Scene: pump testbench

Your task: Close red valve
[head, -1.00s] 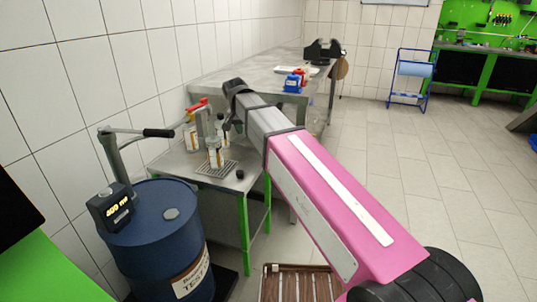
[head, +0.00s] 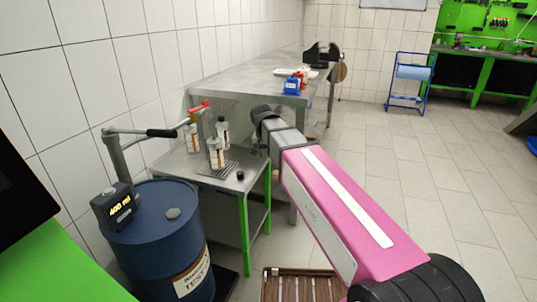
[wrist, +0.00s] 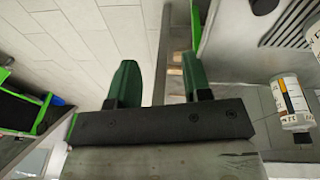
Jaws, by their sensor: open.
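The red valve handle (head: 199,107) shows small in the head view, at the top of a grey fitting at the back of the small metal table (head: 172,166). It is not recognisable in the wrist view. My gripper (wrist: 163,78) shows in the wrist view with its two green fingers spread apart and nothing between them. In the head view my arm ends just right of the small table, and the fingers cannot be made out there. My gripper is apart from the valve, to its right.
Several white-and-orange bottles (head: 216,153) stand on the small table near a drain grate (head: 217,169) and a black cap (head: 240,176). A bottle (wrist: 289,100) shows at the wrist view's right. A blue drum (head: 160,250) stands in front, a larger metal table (head: 240,82) behind.

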